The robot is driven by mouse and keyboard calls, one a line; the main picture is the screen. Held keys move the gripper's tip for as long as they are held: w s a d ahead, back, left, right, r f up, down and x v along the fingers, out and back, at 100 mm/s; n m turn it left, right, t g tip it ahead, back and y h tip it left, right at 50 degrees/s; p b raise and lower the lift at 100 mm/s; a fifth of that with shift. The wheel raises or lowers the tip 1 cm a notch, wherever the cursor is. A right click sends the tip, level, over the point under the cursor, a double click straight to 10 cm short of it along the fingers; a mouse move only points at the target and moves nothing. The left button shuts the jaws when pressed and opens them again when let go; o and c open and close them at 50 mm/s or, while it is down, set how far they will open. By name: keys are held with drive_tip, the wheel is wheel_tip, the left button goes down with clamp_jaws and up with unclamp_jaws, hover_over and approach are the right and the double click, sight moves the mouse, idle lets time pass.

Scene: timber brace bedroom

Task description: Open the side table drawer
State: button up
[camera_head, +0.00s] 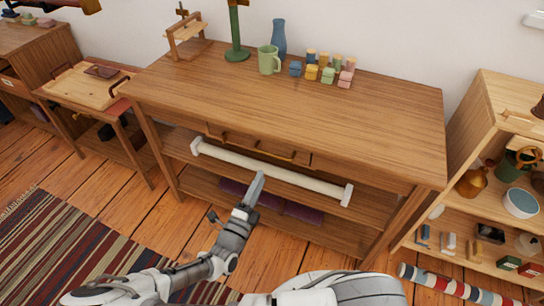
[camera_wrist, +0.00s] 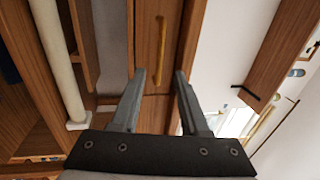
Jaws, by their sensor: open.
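The wooden side table (camera_head: 300,100) stands against the wall in the head view. Its shallow drawer (camera_head: 225,137) is in the front edge under the tabletop and looks shut; a thin brass handle (camera_head: 270,152) runs along it. In the wrist view the brass handle (camera_wrist: 161,48) stands upright on the drawer front (camera_wrist: 148,20), beyond my fingertips. My gripper (camera_wrist: 160,73) is open and empty, its two fingers spread on either side of the line to the handle, apart from it. In the head view my gripper (camera_head: 260,176) is in front of the table, just below the handle.
A white horizontal bar (camera_head: 290,178) runs across the table's front below the drawer; it also shows in the wrist view (camera_wrist: 58,55). A green mug (camera_head: 268,60), blue vase (camera_head: 279,38) and small blocks stand on top. A shelf unit (camera_head: 470,140) is close at right.

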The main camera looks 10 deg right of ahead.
sight(272, 154)
drive_tip(key=b+x, duration=0.1)
drive_tip(key=x, duration=0.8)
drive_tip(key=shift+w+d+r, duration=0.1)
drive_tip(key=shift+w+d, duration=0.15)
drive_tip(key=shift+w, duration=0.05)
drive_tip(key=shift+c, duration=0.2)
clamp_jaws()
idle(0.8)
